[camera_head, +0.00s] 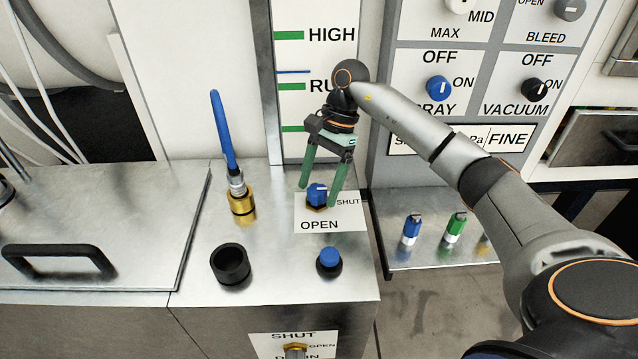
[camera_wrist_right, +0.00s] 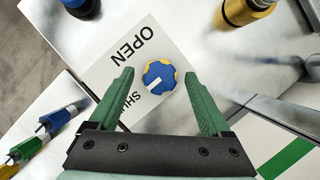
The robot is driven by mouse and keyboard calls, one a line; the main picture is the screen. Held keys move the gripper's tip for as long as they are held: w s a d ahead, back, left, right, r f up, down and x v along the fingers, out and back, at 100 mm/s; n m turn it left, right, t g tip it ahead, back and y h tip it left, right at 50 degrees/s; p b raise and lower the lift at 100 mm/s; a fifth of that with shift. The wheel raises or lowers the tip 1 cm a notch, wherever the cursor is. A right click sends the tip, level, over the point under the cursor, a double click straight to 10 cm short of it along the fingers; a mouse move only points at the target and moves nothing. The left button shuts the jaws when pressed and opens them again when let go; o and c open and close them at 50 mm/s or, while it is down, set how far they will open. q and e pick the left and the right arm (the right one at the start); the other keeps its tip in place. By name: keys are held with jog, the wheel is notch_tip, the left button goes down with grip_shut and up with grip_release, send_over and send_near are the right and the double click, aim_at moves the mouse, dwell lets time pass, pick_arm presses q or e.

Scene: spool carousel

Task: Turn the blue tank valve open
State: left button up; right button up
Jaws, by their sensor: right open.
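The blue tank valve knob (camera_head: 317,193) sits on a brass base on the white OPEN/SHUT label (camera_head: 345,222) on the steel tank top. In the right wrist view the knob (camera_wrist_right: 159,76) carries a white pointer mark that points toward the word SHUT. My right gripper (camera_head: 318,196) is open above the knob, pointing down. Its green fingers stand on either side of the knob, with a gap on each side in the right wrist view (camera_wrist_right: 159,78). My left gripper is not in view.
A brass fitting with a blue hose (camera_head: 240,203) stands left of the valve. A black cup (camera_head: 230,263) and a blue button (camera_head: 329,259) are in front. Blue and green connectors (camera_head: 456,226) stand on a right shelf. A switch panel (camera_head: 440,60) rises behind my right arm.

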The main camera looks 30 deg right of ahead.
jog(key=shift+f, duration=0.1)
grip_shut()
dwell(0.7)
